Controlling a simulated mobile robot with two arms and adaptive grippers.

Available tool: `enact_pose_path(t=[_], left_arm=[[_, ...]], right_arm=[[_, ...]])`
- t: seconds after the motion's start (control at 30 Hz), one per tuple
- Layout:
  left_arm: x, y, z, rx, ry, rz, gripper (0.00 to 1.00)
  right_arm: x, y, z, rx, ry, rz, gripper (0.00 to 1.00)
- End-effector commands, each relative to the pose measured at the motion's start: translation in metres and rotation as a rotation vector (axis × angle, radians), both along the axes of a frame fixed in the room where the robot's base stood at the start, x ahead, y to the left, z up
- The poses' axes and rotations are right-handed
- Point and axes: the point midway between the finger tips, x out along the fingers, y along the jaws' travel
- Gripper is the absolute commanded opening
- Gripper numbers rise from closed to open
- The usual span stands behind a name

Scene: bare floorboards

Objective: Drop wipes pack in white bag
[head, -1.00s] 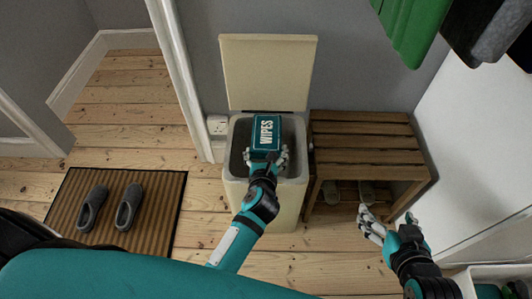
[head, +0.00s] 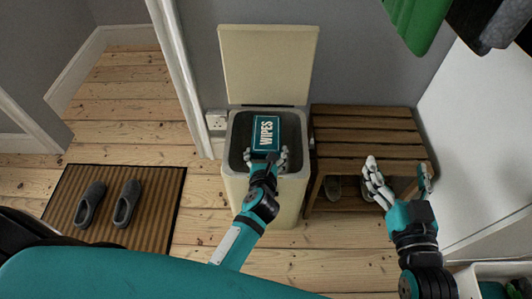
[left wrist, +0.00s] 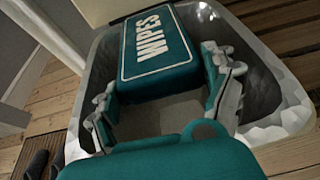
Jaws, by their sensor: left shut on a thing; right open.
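The wipes pack (head: 265,132) is a teal box with a paler label reading WIPES. My left gripper (head: 266,160) is shut on its near end and holds it over the open mouth of a cream bin (head: 262,205). In the left wrist view the pack (left wrist: 158,48) sits between my fingers (left wrist: 165,85), over the opening. A pale grey-white, crinkled bag (left wrist: 290,115) lines the bin and folds over its rim. The bag's bottom is partly hidden by the pack and gripper. My right gripper (head: 398,178) is open and empty, in front of the bench's right end.
The bin's lid (head: 267,65) stands open against the wall. A slatted wooden bench (head: 365,130) is close on the bin's right, with shoes (head: 333,188) beneath. Grey slippers (head: 127,203) lie on a striped mat (head: 160,215) at left. Clothes (head: 425,20) hang at top right.

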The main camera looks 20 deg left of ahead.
Motion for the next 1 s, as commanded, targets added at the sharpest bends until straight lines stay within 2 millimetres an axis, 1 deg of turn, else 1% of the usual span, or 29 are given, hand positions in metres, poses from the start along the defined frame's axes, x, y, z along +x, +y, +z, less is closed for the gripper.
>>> enact_pose_path(t=[0.47,0.5,0.6,0.87,0.97,1.0], left_arm=[[0.0000,-0.0002,-0.0003,-0.001,0.000,0.000,0.58],[0.0000,-0.0002,-0.0003,-0.001,0.000,0.000,0.86],[0.0001,-0.0003,-0.0003,-0.001,0.000,-0.001,0.99],[0.0000,-0.0002,-0.0002,-0.001,0.000,0.000,1.00],[0.0003,-0.0002,0.0045,-0.002,-0.002,0.000,1.00],[0.0005,-0.0002,0.0088,-0.002,-0.004,0.001,1.00]], right_arm=[[0.0003,0.0003,0.0017,0.002,-0.009,0.000,0.84],[0.0003,0.0003,0.0017,0.002,-0.009,0.000,0.84],[0.0003,0.0003,0.0017,0.002,-0.009,0.000,0.84],[0.0002,0.0003,0.0009,0.001,-0.005,0.000,0.84],[0.0003,0.0003,0.0007,0.001,-0.005,0.001,0.84],[0.0003,0.0003,0.0008,0.001,-0.005,0.001,0.84]])
